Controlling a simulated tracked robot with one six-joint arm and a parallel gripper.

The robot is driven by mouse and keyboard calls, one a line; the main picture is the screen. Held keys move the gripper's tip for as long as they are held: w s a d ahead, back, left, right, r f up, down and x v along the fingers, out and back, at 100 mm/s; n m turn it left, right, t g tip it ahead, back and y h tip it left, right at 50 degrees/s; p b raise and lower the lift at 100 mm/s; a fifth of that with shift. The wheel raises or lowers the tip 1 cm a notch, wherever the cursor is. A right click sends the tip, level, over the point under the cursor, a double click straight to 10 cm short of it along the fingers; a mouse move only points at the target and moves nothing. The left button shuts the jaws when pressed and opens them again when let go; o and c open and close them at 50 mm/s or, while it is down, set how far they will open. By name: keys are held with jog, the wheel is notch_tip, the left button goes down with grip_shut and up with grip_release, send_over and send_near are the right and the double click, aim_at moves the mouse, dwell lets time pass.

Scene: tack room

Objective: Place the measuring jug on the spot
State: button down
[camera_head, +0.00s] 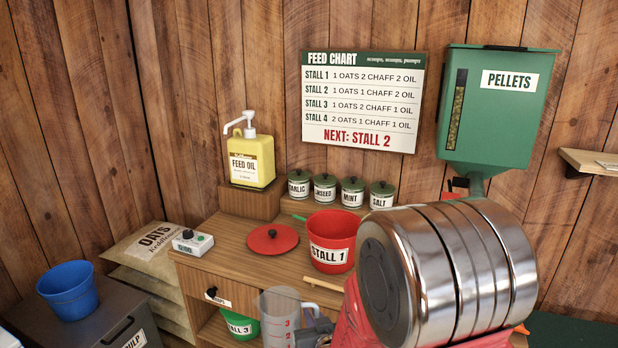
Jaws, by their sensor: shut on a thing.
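The clear measuring jug (281,318) with red level marks is at the bottom centre, in front of the wooden cabinet. It looks upright, and its lower part is cut off by the frame edge. My gripper (314,330), dark grey, is at the jug's right side and shut on it. The fingertips are partly hidden. My large shiny arm link covers the right side of the cabinet. I cannot make out the spot in this view.
On the cabinet top (225,247) are a red lid (272,239), a red STALL 1 bucket (331,241), a switch box (193,242) and a yellow feed oil bottle (251,160). A green STALL 3 bucket (240,325) sits below. Bare wood shows at the front left.

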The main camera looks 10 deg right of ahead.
jog(key=d, duration=0.6)
jog(key=shift+d, duration=0.4)
